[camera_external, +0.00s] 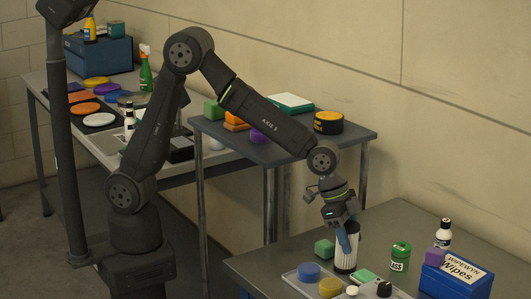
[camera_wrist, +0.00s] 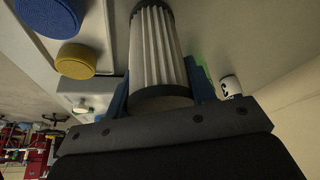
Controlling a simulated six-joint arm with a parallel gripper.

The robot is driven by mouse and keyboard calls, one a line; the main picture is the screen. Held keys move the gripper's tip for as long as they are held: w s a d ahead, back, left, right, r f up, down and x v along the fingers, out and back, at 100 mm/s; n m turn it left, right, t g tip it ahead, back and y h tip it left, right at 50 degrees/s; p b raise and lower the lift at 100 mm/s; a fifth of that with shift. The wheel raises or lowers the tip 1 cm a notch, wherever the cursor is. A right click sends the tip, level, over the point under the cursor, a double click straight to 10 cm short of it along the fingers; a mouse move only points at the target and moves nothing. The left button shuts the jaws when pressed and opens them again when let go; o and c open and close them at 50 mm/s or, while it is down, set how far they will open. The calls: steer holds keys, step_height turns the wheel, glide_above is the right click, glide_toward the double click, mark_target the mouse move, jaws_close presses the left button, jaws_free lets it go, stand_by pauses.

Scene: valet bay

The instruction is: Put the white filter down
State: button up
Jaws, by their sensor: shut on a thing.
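The white filter (camera_external: 346,257) is a pleated cylinder with a dark end, upright behind the grey tray on the near right table. It also shows in the wrist view (camera_wrist: 156,45), its pleats running away from the camera. My gripper (camera_external: 347,238) is shut on it, with blue fingers on both sides of its upper part. In the wrist view my gripper (camera_wrist: 160,88) shows a finger at each side of the filter. I cannot tell whether the filter's base touches the table; the tray's edge is close to it.
A green can (camera_external: 400,256), a white bottle (camera_external: 443,233) and a blue wipes box (camera_external: 455,277) stand right.

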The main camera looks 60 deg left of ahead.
steer(key=shift+f, duration=0.1)
steer(key=o, duration=1.1)
steer(key=shift+c, duration=0.2)
steer(key=v, duration=1.2)
